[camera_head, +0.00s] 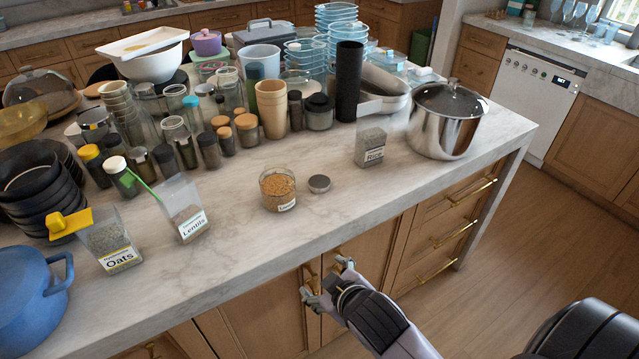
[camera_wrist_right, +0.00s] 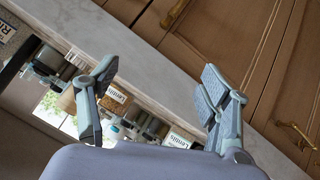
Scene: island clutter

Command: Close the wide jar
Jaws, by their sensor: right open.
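The wide jar (camera_head: 279,190) is a short, round clear jar filled with orange-brown grains, with a white label. It stands upright and open-topped on the marble counter. My right gripper (camera_head: 328,282) is open and empty, in front of the counter's front edge by the cabinet doors, apart from jar and lid. Its two spread fingers also show in the right wrist view (camera_wrist_right: 158,103), with labelled containers beyond them. My left gripper is not in view.
Lentils (camera_head: 183,208) and Oats (camera_head: 113,247) containers stand left of the jar; Rice (camera_head: 370,147) and a steel pot (camera_head: 447,121) stand right. Several small jars and stacked cups crowd behind. The counter strip (camera_head: 240,265) in front of the jar is clear.

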